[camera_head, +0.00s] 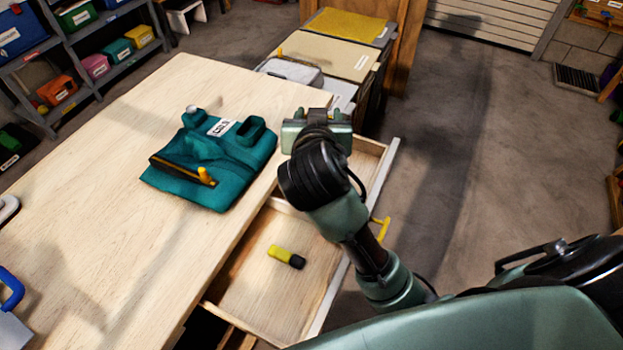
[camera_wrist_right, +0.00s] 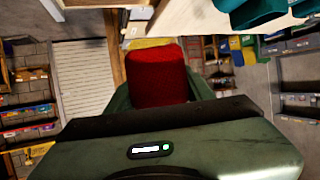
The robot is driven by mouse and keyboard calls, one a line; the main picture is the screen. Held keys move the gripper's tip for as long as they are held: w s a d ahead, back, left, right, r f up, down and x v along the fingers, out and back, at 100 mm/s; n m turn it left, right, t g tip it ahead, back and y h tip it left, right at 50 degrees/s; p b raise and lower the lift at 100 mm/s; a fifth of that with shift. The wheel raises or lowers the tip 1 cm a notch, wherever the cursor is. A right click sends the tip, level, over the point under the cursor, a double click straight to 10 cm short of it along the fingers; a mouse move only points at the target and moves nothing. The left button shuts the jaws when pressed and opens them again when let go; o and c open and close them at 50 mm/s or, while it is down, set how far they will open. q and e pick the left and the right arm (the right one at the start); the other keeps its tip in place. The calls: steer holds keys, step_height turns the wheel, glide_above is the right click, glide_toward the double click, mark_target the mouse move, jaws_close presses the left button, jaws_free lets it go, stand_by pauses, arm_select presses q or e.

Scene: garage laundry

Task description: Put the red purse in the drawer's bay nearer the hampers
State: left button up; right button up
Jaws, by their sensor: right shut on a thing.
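The red purse (camera_wrist_right: 157,78) shows in the right wrist view between the two fingers of my right gripper (camera_wrist_right: 158,92), which is shut on it. In the head view my right gripper (camera_head: 317,122) is over the far end of the open drawer (camera_head: 386,172), beside the table edge. The arm and gripper hide the purse there. The drawer's far bay (camera_head: 366,160), nearer the hampers (camera_head: 335,57), is partly covered by my arm; the part I see is bare. The near bay (camera_head: 262,290) holds a yellow-and-black item (camera_head: 287,257). My left gripper is not in view.
A teal garment or bag (camera_head: 215,165) with a label and a dark, yellow-tipped item lies on the wooden table (camera_head: 110,150) left of the drawer. A blue-handled thing (camera_head: 10,290) sits at the left edge. Shelves with coloured bins (camera_head: 97,65) stand behind. Floor right of the drawer is clear.

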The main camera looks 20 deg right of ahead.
step_height(320, 180, down, 15)
steer(key=shift+d+r+b, duration=0.1)
steer(key=shift+r+b, duration=0.05)
steer(key=shift+b, duration=0.45)
steer(key=shift+f, duration=2.3)
steer(key=shift+f+b, duration=0.15)
steer(key=shift+b, duration=0.15)
steer(key=o, duration=1.4)
steer(key=shift+c, duration=0.2)
